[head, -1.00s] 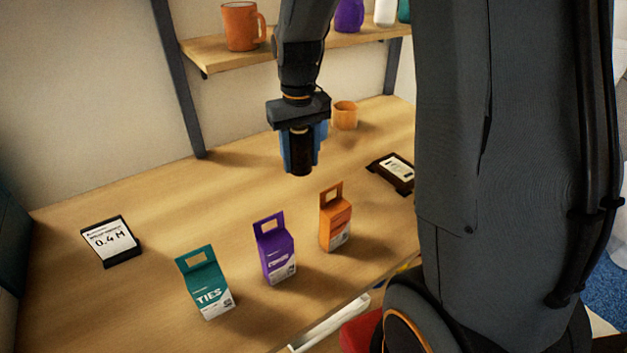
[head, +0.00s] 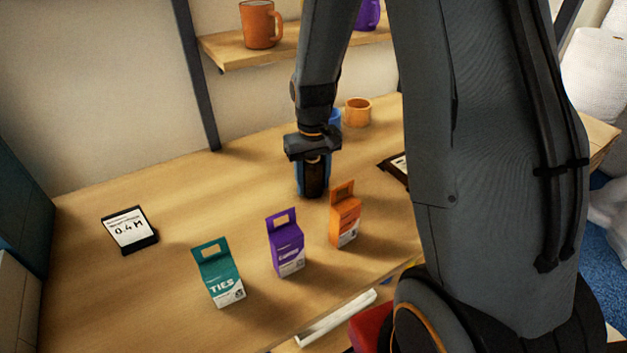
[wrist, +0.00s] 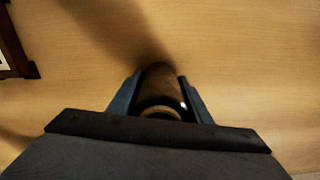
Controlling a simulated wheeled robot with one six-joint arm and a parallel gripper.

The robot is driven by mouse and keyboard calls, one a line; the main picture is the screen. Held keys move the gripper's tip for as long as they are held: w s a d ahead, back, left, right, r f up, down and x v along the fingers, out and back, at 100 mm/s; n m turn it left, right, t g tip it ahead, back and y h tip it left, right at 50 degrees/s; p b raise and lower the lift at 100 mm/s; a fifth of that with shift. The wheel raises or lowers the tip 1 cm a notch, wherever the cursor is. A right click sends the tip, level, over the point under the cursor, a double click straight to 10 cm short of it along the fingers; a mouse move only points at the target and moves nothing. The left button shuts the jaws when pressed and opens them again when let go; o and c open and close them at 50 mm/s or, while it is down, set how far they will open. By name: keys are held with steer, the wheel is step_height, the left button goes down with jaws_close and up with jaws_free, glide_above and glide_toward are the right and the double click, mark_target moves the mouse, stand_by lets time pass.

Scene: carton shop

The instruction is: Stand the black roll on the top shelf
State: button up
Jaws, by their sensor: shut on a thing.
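The black roll (head: 317,178) is upright between the blue fingers of my gripper (head: 313,182), behind the purple and orange cartons. It is low over the table; I cannot tell whether its lower end touches the wood. In the wrist view the roll (wrist: 160,82) shows its ring-shaped near end, with a finger on each side of my gripper (wrist: 160,95). A wooden shelf (head: 235,52) on dark posts is at the back, above the table; whether it is the top one is not shown.
On the table (head: 160,185) stand a teal carton (head: 220,275), a purple carton (head: 287,245), an orange carton (head: 345,217), a label stand (head: 130,230), an orange cup (head: 358,111) and a partly hidden blue thing (head: 335,118). The shelf holds an orange mug (head: 258,25) and a purple item (head: 367,15).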

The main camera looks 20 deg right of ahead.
steer(key=shift+f, duration=0.15)
steer(key=o, duration=1.2)
